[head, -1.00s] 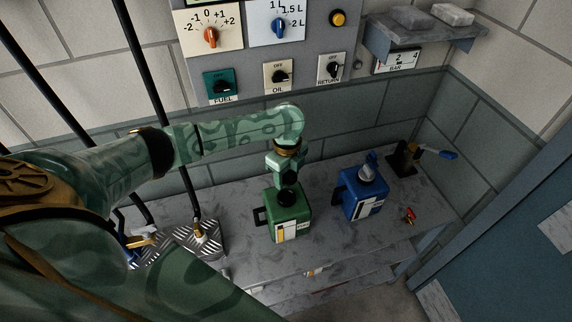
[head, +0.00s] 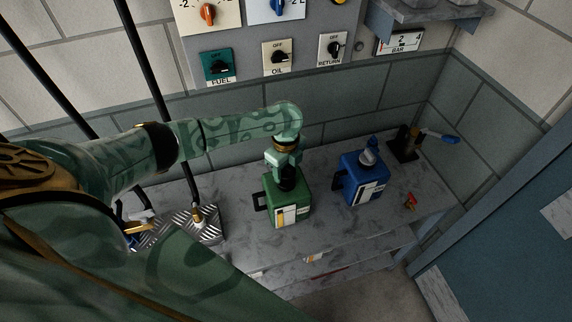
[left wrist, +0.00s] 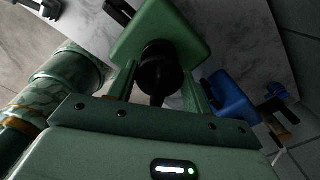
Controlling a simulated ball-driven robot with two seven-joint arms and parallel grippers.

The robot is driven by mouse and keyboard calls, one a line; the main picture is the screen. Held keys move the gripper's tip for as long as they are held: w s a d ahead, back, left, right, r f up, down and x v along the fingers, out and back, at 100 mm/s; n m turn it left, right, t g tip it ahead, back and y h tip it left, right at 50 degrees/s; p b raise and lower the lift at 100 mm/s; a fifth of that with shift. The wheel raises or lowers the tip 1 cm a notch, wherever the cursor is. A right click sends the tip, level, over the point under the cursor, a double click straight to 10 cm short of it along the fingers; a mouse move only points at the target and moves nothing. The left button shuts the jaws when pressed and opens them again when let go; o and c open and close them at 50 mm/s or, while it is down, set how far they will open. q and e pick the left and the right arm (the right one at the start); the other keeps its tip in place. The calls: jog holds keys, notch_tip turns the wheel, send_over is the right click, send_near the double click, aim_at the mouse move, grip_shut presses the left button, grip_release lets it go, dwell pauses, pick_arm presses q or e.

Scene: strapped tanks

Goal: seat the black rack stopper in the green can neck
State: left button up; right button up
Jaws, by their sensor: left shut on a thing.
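The green can (head: 289,208) stands upright on the grey bench, its handle to the left. My left gripper (head: 287,172) points down over its top and is shut on the black stopper (head: 288,184). The stopper is at the can's neck; the neck itself is hidden, so I cannot tell how deep it sits. In the left wrist view the black stopper (left wrist: 160,70) shows between the fingers of my left gripper (left wrist: 160,85), against the top of the green can (left wrist: 150,22). My right gripper is not in view.
A blue can (head: 362,184) with a grey spout stands right of the green one. A ridged metal plate (head: 182,226) lies left. The bench (head: 325,222) is clear in front.

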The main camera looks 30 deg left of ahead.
pick_arm(q)
jog(key=shift+f, duration=0.5)
dwell(0.4)
dwell(0.8)
jog(key=shift+p, duration=0.55)
jog(key=shift+p, duration=0.35)
jog(key=shift+f+b, duration=0.6)
jog(key=shift+f, duration=0.2)
jog(key=o, duration=1)
